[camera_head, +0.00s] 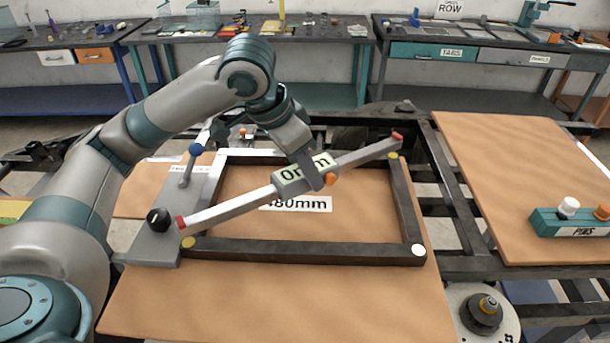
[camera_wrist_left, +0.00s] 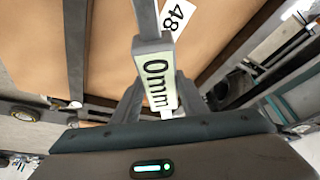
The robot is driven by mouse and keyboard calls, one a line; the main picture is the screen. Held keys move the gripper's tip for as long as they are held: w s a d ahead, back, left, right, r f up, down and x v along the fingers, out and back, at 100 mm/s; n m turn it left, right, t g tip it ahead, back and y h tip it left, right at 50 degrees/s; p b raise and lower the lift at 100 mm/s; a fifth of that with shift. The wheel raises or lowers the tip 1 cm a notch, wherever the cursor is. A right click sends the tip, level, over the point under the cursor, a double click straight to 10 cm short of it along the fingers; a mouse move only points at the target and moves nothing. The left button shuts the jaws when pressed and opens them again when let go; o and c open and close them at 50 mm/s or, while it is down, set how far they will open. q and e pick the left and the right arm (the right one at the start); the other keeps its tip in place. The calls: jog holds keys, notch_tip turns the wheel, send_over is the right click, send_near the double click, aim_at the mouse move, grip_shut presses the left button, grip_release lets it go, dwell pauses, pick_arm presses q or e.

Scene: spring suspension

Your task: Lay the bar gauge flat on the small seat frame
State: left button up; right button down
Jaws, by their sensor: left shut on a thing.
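The bar gauge (camera_head: 240,207) is a silver bar with red ends and a pale green display reading 0mm. My left gripper (camera_head: 308,165) is shut on it at the display block, and the bar runs diagonally over the small seat frame, its right end farther back. In the left wrist view the gauge's display block (camera_wrist_left: 157,78) sits between my fingers (camera_wrist_left: 155,100). The seat frame (camera_head: 300,250) is a dark rectangle with yellow and white corner dots, lying on a wooden board. Whether the bar touches the frame I cannot tell. My right gripper is out of view.
A grey clamp plate (camera_head: 152,245) with a black knob and a blue-ended lever borders the frame's left side. A second board (camera_head: 520,170) with a teal pins block (camera_head: 565,228) is at right. Workbenches stand behind.

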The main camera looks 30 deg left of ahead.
pick_arm(q)
jog(key=shift+f, duration=1.1)
jog(key=o, duration=1.3)
jog(key=shift+f, duration=0.1)
jog(key=shift+r, duration=0.5)
jog(key=v, duration=1.1)
jog(key=shift+s+a+r+b, duration=0.1)
jog(key=shift+s+b, duration=0.05)
jog(key=shift+b, duration=0.25)
